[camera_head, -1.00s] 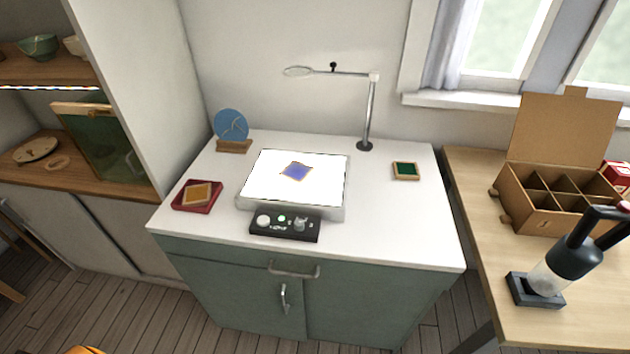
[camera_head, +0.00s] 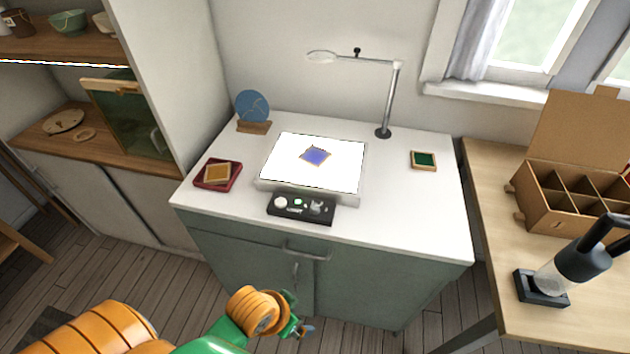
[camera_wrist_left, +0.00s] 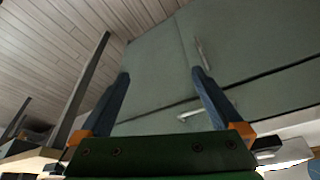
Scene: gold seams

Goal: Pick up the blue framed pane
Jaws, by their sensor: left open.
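The blue framed pane (camera_head: 316,156) lies flat on the lit white top of the light box (camera_head: 349,178), on the cabinet top. It is a small blue square with a thin brownish frame, turned at an angle. My left gripper (camera_head: 304,330) is low in front of the cabinet, well below and apart from the pane. In the left wrist view, the two fingers of my left gripper (camera_wrist_left: 160,90) are spread with nothing between them, facing the green cabinet doors. The pane is not in the wrist view. My right gripper is not in view.
An amber framed pane (camera_head: 217,173) sits on a red tray (camera_head: 202,186) left of the light box. A green framed pane (camera_head: 424,159) lies to the right. A black control box (camera_head: 301,209) stands in front. A magnifier lamp (camera_head: 388,95) and a blue disc (camera_head: 252,105) stand behind.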

